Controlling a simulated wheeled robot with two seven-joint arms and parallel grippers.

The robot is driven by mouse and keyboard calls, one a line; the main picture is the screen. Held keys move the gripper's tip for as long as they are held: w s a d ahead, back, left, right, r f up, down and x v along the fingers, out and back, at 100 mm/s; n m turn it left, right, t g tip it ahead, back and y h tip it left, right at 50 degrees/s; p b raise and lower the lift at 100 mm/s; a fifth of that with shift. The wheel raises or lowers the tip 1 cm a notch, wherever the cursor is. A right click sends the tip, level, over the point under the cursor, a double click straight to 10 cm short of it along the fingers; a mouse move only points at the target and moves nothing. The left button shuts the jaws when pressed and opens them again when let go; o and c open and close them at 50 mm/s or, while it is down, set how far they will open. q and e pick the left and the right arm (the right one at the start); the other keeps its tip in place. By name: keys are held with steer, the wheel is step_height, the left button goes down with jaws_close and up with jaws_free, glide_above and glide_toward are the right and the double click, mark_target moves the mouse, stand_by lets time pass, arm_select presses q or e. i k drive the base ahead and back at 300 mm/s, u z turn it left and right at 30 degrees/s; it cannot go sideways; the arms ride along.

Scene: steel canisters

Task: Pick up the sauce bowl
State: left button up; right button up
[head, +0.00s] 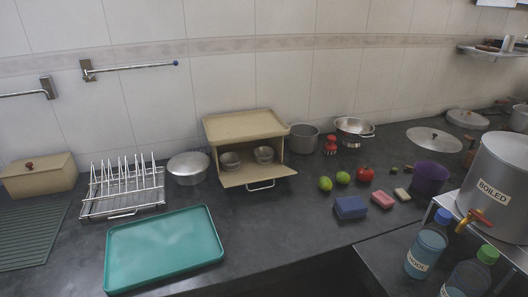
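Two small steel bowls sit side by side inside an open beige box: a left bowl (230,161) and a right bowl (264,155). They look like sauce bowls, but I cannot tell which one the task names. The box (243,124) stands against the back wall, its front flap (258,175) lowered toward me and a metal handle at the flap's front edge. Neither of my grippers is in view.
A teal tray (163,247) lies in front of the box, to the left. A wire dish rack (122,191) and a lidded pot (188,168) stand left of it. Limes, a tomato (365,174) and a blue sponge (350,207) lie to the right. Dark counter between tray and sponges is clear.

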mark_target(263, 154)
steer(key=u, duration=0.55)
steer(key=k, duration=1.3)
steer(key=z, duration=0.15)
steer(key=i, duration=0.65)
steer(key=z, duration=0.5)
steer(key=i, duration=0.95)
steer(key=u, duration=0.5)
